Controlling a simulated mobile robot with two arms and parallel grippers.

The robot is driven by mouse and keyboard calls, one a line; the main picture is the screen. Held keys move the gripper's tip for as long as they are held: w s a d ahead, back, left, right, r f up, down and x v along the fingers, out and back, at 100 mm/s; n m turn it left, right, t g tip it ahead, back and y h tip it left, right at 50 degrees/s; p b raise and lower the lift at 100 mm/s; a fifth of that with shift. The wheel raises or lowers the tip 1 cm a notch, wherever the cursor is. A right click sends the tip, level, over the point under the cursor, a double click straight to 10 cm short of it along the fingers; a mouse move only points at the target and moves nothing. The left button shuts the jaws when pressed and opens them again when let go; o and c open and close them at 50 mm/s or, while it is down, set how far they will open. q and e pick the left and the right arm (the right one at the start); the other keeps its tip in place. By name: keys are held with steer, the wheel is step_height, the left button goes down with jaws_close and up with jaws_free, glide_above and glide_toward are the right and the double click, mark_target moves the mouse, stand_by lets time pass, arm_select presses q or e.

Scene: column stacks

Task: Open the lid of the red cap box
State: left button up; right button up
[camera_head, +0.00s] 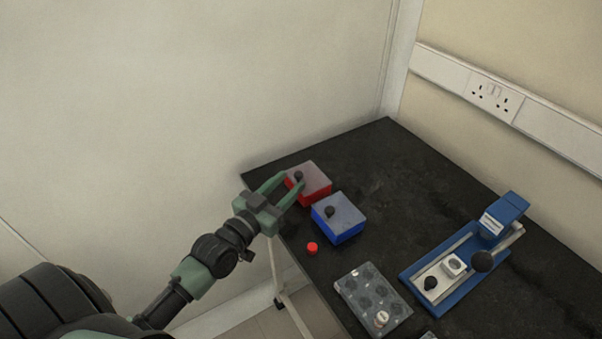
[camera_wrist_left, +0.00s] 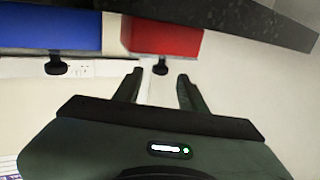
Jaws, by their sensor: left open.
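The red cap box (camera_head: 318,190) stands near the back left edge of the dark table, with a grey lid (camera_head: 311,173) and a black knob (camera_head: 298,175). The lid looks closed. My left gripper (camera_head: 292,181) is open, its fingers reaching in at the box's near-left side, close around the knob. In the left wrist view the red box (camera_wrist_left: 165,38) is at the top, and its knob (camera_wrist_left: 160,67) shows between the tips of the open left gripper (camera_wrist_left: 160,75). I cannot tell whether a finger touches the knob. My right gripper is not in view.
A blue box (camera_head: 338,225) with a similar lid and knob stands close beside the red one. A small red cap (camera_head: 312,248) lies in front. A grey tray with round wells (camera_head: 352,286) and a blue press device (camera_head: 444,283) are nearer. The table's back right is clear.

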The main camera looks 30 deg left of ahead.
mark_target(296, 178)
arm_select(q)
steer(key=w, duration=0.2)
steer(key=w+b, duration=0.1)
steer(key=w, duration=0.1)
steer(key=shift+d+f, duration=0.2)
steer(key=shift+d, duration=0.1)
steer(key=shift+w, duration=0.35)
steer(key=shift+r, duration=0.1)
jaws_close()
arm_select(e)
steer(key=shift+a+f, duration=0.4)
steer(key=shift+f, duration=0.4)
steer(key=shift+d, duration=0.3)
